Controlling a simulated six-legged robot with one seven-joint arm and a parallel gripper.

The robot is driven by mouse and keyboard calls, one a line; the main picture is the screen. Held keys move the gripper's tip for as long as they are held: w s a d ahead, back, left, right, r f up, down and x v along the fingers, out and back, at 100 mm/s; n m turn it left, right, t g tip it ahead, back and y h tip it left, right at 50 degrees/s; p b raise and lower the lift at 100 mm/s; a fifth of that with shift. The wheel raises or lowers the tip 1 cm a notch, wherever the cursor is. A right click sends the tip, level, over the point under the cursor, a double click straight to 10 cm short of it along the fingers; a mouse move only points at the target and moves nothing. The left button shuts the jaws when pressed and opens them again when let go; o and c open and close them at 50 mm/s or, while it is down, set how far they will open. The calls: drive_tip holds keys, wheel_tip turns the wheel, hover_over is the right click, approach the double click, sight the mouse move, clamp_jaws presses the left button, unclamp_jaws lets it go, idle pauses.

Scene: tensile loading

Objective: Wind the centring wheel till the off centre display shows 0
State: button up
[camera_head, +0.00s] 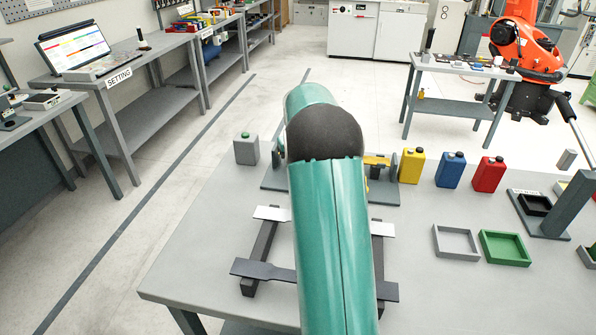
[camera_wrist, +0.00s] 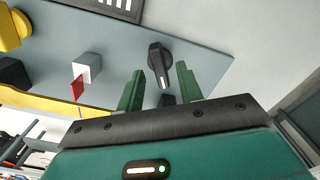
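In the wrist view, a black knob with a light mark (camera_wrist: 160,58), possibly the centring wheel, stands on a grey-blue plate (camera_wrist: 205,62). My gripper (camera_wrist: 161,70) has its two green fingers apart, one on each side of the knob in the picture. Visible gaps separate them from it; the depth between them is unclear. A dark panel with pale bars (camera_wrist: 105,4) is cut off at the top edge; I cannot tell whether it is the off centre display, and no figure is readable. In the head view, my arm hides the gripper and most of the fixture (camera_head: 384,192).
The wrist view shows a grey block (camera_wrist: 87,67) with a red pointer and a yellow part (camera_wrist: 12,30) left of the knob. In the head view, yellow (camera_head: 411,166), blue (camera_head: 450,170) and red (camera_head: 488,175) bottles stand right of my arm.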

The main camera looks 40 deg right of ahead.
wheel_tip(320, 180, up, 12)
idle(0.3)
idle(0.4)
drive_tip(key=s+a+r+n+t, duration=0.1)
drive_tip(key=s+a+r, duration=0.2)
drive_tip(key=a, duration=0.5)
drive_tip(key=s+a+r+t, duration=0.1)
drive_tip(key=s+a+r, duration=0.15)
drive_tip(key=a, duration=0.45)
drive_tip(key=s+a+r+n+t, duration=0.1)
drive_tip(key=s+a+r, duration=0.15)
drive_tip(key=a, duration=0.55)
drive_tip(key=s+a+f+n+t, duration=0.1)
drive_tip(key=s+a+f, duration=0.2)
drive_tip(key=s+a, duration=0.3)
drive_tip(key=s+a+f+n+t, duration=0.1)
drive_tip(key=s+a+f, duration=0.3)
drive_tip(key=s+a, duration=0.3)
drive_tip(key=shift+s+a+t, duration=0.25)
drive_tip(key=shift+s+t, duration=0.05)
drive_tip(key=shift+s, duration=1.55)
